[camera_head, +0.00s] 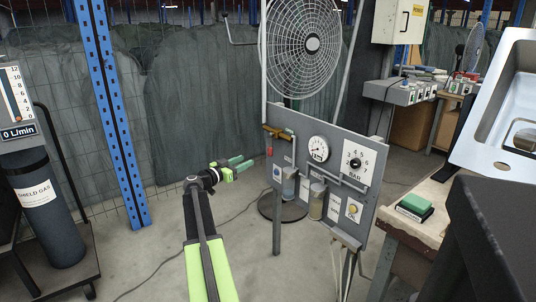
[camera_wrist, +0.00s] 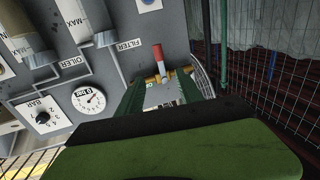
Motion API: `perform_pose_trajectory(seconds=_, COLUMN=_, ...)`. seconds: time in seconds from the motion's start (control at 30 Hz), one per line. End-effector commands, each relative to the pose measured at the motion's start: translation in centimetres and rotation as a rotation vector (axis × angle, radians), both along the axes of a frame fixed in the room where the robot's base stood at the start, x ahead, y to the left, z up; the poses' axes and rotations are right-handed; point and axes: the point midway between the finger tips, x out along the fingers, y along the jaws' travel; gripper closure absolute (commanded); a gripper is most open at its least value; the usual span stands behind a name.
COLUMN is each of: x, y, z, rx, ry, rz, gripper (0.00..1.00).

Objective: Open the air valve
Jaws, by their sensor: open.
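The air valve (camera_head: 278,132) is a brass body on the upper left edge of a grey panel in the head view. In the wrist view, which shows the panel upside down, its red handle (camera_wrist: 158,54) stands out from the brass body (camera_wrist: 162,76). My gripper (camera_head: 240,163) has green fingers and is open and empty, left of the valve and a little below it in the head view. In the wrist view my gripper (camera_wrist: 160,92) has its fingers on either side of the line to the valve. The fingers hide part of the valve; contact cannot be told.
The panel (camera_head: 300,140) carries a round gauge (camera_head: 318,149), a BAR dial (camera_head: 355,163) and two cylinders below. A fan (camera_head: 303,45) stands behind it. A blue post (camera_head: 112,110) and gas bottle (camera_head: 45,205) are left. A workbench (camera_head: 430,225) is right.

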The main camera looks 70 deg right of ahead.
Motion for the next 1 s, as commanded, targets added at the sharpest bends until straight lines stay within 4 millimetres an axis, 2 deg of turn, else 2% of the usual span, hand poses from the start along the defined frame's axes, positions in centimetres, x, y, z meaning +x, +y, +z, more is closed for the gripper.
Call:
perform_pose_trajectory(seconds=0.17, x=-1.2, y=-3.2, z=0.0, rx=0.001, ry=0.001, rz=-0.003, gripper=0.57)
perform_pose_trajectory(seconds=0.6, x=-5.0, y=-13.1, z=0.0, rx=0.004, ry=0.001, rz=-0.001, gripper=0.57)
perform_pose_trajectory(seconds=0.8, x=-5.8, y=-15.3, z=0.0, rx=0.004, ry=0.001, rz=0.001, gripper=0.57)
perform_pose_trajectory(seconds=1.0, x=-6.1, y=-15.6, z=0.0, rx=0.004, ry=0.001, rz=0.002, gripper=0.57)
